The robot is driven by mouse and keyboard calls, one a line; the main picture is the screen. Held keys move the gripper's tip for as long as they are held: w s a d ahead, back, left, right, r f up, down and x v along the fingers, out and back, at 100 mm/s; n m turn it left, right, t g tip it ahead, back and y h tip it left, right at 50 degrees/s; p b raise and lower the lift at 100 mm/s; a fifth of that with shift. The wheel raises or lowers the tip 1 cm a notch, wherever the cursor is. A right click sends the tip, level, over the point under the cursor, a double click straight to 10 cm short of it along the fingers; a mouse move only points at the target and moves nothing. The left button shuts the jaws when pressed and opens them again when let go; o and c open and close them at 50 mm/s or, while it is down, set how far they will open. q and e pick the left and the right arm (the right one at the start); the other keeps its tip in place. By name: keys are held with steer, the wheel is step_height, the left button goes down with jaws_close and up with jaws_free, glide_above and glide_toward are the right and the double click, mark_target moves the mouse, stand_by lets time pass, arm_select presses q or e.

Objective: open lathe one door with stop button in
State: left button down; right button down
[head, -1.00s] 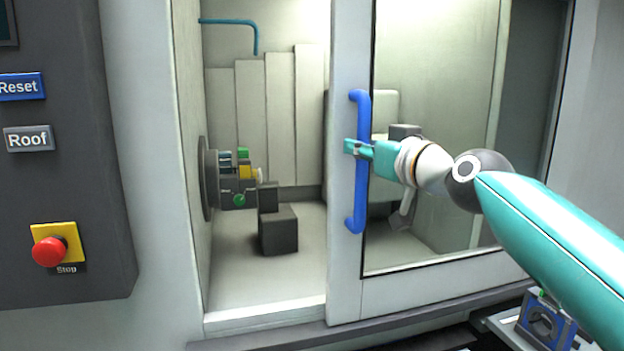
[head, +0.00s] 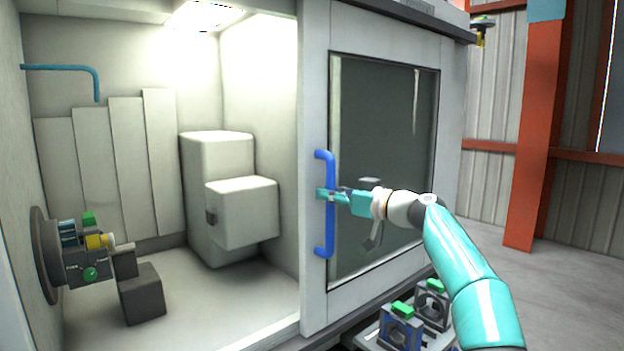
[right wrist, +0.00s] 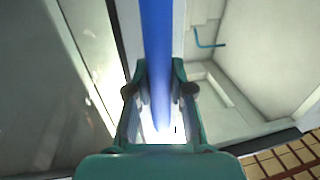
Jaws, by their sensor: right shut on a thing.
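The lathe door (head: 316,100) is a pale sliding panel with a dark window. It stands at the right, and the lathe's inside shows wide open to its left. A blue vertical handle (head: 330,240) is on the door's left edge. My right gripper (head: 325,195) is shut around the middle of this handle. The right wrist view shows the blue handle (right wrist: 157,50) between the two teal fingers (right wrist: 160,90). The stop button is out of view now. My left gripper is not in view.
Inside the lathe are a round chuck (head: 45,255) at the left, a dark block (head: 142,293) and a white boxy unit (head: 240,212). Parts with blue frames and green tops (head: 400,328) sit below the door. An orange post (head: 540,130) stands at the right.

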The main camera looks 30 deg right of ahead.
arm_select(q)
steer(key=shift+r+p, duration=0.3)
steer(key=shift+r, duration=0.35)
arm_select(e)
steer(key=shift+w+d+r, duration=0.1)
steer(key=shift+w+d, duration=0.05)
steer(key=shift+d, duration=0.5)
steer(key=c, duration=1)
jaws_free()
steer(key=shift+w+a, duration=0.1)
steer(key=shift+w, duration=0.05)
steer(key=v, duration=1.2)
